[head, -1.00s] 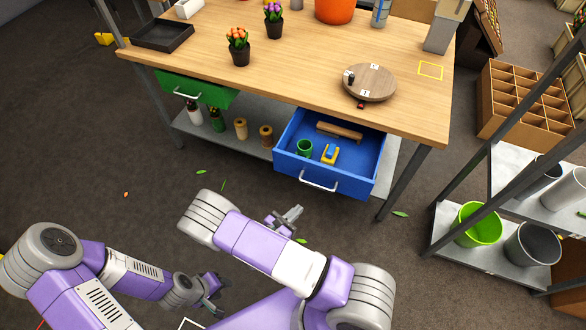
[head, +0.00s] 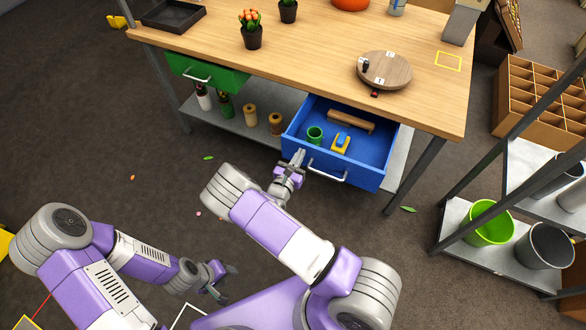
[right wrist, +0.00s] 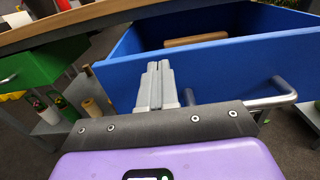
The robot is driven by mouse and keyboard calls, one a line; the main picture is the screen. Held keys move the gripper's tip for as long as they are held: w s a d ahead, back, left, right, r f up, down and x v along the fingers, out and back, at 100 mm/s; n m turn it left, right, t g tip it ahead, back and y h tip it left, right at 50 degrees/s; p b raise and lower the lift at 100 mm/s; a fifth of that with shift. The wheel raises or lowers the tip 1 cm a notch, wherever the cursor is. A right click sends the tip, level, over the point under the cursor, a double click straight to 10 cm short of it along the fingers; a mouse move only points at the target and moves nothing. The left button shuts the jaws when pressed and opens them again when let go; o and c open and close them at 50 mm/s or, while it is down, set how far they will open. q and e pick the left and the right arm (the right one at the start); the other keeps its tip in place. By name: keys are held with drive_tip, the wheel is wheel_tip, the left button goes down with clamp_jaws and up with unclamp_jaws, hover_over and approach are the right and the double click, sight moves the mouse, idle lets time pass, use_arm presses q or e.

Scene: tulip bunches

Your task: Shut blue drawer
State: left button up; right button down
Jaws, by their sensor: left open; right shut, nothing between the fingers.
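The blue drawer (head: 364,173) is pulled out under the right part of the wooden workbench, with a silver bar handle on its front. Inside lie a green cup (head: 315,135), a yellow and blue item (head: 341,143) and a brown wooden bar (head: 351,122). My right gripper (head: 297,158) is shut and empty, at the left part of the drawer front, left of the handle. In the right wrist view its fingers (right wrist: 156,82) point at the blue front (right wrist: 210,75); contact cannot be told. My left gripper (head: 226,280) is open and empty, low over the floor.
A green drawer (head: 205,74) sits slightly out at the bench's left. A shelf below holds bottles and spools. On top stand a round wooden board (head: 384,70) and potted tulips (head: 251,30). A metal rack with buckets (head: 488,222) is at right.

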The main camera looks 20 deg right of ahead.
use_arm(q)
drive_tip(key=shift+f, duration=0.15)
use_arm(e)
drive_tip(key=shift+w+d, duration=0.45)
